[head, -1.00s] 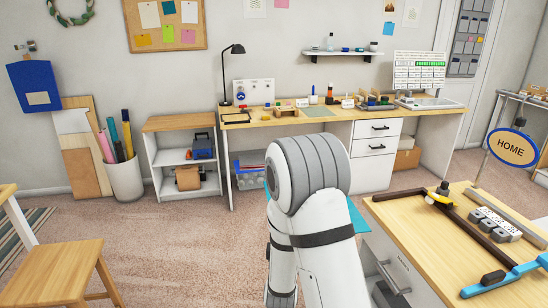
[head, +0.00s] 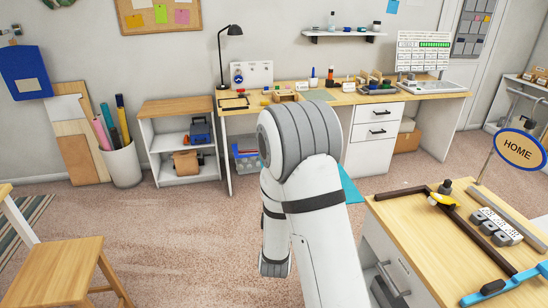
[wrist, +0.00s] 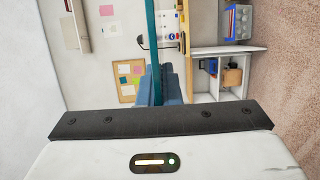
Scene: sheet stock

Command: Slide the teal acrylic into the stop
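The teal acrylic (wrist: 150,45) shows almost edge-on in the wrist view, as a narrow upright strip rising from between the blue fingers of my gripper (wrist: 158,85). The gripper looks shut on it. In the head view, part of the teal sheet (head: 350,185) shows just right of my arm, which hides the rest of it and the gripper. On the right-hand bench lies a dark brown angled bar (head: 470,232), which may be the stop; the frames do not label it. The acrylic is apart from it.
The right-hand bench (head: 415,225) also carries a yellow-and-black tool (head: 440,199), a power strip (head: 496,226), a blue clamp (head: 505,285) and a HOME sign (head: 520,149). A wooden stool (head: 60,270) stands at lower left. The carpet between is open.

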